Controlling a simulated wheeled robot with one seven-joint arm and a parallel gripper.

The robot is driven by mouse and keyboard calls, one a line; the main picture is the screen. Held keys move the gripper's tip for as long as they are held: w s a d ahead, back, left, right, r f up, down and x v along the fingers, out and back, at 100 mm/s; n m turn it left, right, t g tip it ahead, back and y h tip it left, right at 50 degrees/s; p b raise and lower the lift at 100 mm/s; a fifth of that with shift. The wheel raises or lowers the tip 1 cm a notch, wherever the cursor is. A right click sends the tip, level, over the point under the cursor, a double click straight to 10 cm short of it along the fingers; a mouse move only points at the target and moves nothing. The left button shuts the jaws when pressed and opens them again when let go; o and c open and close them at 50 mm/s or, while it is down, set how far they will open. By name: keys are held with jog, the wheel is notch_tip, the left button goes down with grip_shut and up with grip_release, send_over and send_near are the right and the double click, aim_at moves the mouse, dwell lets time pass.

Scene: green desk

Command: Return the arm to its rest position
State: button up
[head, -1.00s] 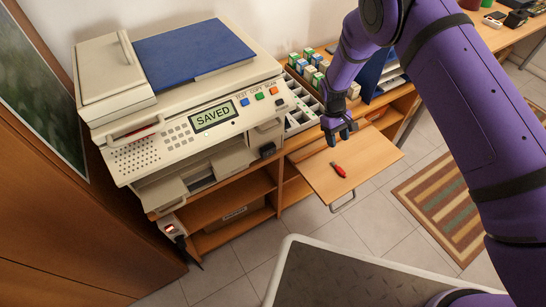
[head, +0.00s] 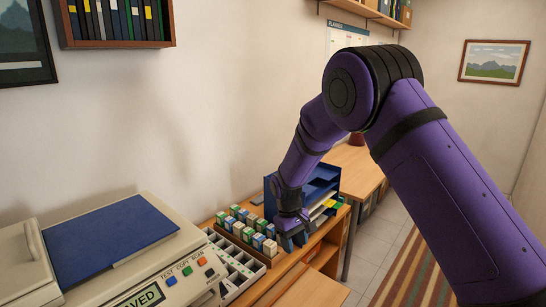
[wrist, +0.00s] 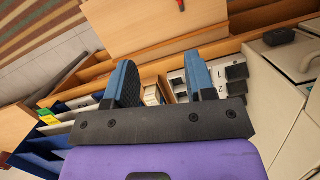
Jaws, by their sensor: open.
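My purple arm reaches in from the right in the head view, with its elbow high. My gripper (head: 290,240) hangs over the desk beside the block tray and in front of the blue letter rack. In the wrist view my gripper (wrist: 165,85) shows two blue-padded fingers held apart. Nothing is visible between them but the background below, with compartments and small blocks. The gripper is open and empty.
The copier (head: 115,250) with a blue book (head: 108,238) stands at the left. Rows of small blocks (head: 247,228) stand near a compartment tray (head: 232,264). A blue letter rack (head: 322,190) is close behind the gripper. A wall shelf (head: 370,14) hangs above.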

jog(key=s+d+r+m+t+y, duration=0.1)
jog(key=s+d+r, duration=0.35)
jog(key=r, duration=0.45)
jog(key=s+d+r+m+t, duration=0.1)
jog(key=s+d+r+m, duration=0.1)
jog(key=s+d+r, duration=0.5)
jog(key=s+d+r+m+t+y, duration=0.1)
jog(key=d+r, duration=0.3)
jog(key=r, duration=0.7)
jog(key=s+d+r+m+t, duration=0.2)
jog(key=s+d, duration=0.2)
jog(key=s, duration=0.7)
jog(key=s+d+r+m+t, duration=0.1)
jog(key=s+d+r+t, duration=0.1)
jog(key=s, duration=0.9)
jog(key=shift+s+d+r+m, duration=0.4)
jog(key=shift+d+r, duration=0.35)
jog(key=shift+d, duration=0.6)
